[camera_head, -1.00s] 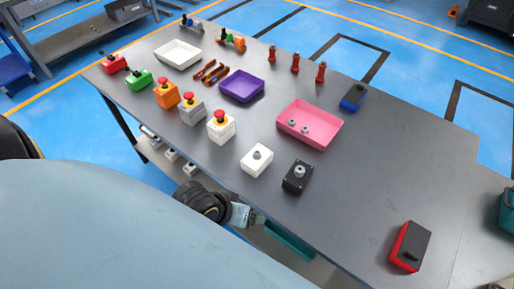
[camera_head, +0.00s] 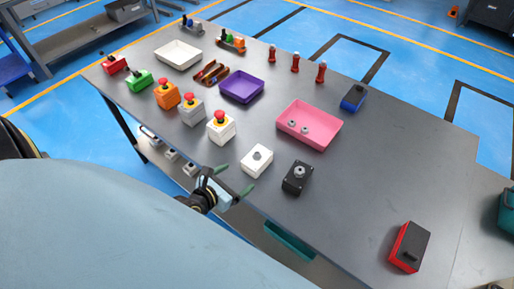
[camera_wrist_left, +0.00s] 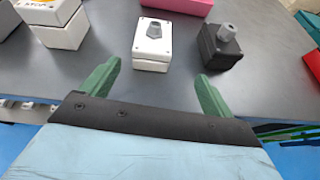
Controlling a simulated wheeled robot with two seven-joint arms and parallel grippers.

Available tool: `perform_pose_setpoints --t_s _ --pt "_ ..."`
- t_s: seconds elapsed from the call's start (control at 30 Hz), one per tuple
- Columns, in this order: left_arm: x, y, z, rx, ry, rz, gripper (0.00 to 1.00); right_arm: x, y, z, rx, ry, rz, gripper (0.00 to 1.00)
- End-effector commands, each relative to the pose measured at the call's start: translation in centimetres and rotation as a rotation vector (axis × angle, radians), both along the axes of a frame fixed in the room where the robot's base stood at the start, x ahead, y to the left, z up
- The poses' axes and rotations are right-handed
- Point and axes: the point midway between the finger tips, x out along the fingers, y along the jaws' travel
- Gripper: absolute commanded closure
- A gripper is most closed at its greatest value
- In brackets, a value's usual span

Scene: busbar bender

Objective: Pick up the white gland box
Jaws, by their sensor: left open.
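The white gland box (camera_head: 257,161) is a small white box with a grey gland on top. It stands upright near the table's front edge. In the left wrist view the white gland box (camera_wrist_left: 153,45) is ahead of the fingers, roughly midway between them. My left gripper (camera_head: 234,180) is at the table's front edge, just short of the box and apart from it. Its green fingers (camera_wrist_left: 157,84) are spread wide with nothing between them. My right gripper is not in view.
A black gland box (camera_head: 297,177) stands close to the right of the white one. A white box with a red button (camera_head: 221,128) stands to its left. A pink tray (camera_head: 322,138) lies behind.

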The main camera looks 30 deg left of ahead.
Motion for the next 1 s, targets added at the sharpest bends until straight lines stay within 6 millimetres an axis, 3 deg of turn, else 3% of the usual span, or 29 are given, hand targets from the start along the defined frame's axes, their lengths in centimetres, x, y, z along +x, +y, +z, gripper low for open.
perform_pose_setpoints --t_s 0.17,0.5,0.83,1.0 --pt "1.1 0.7 -0.4 -0.065 -0.015 0.052 0.13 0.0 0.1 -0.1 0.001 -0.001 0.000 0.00" --pt "6.4 0.3 -2.7 -0.064 -0.015 0.051 0.13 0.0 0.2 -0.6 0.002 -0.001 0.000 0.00" --pt "8.4 0.2 -3.5 -0.062 -0.013 0.049 0.13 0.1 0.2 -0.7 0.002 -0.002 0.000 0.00" --pt "10.4 0.3 -4.3 -0.061 -0.014 0.049 0.13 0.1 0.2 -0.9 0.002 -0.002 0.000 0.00"
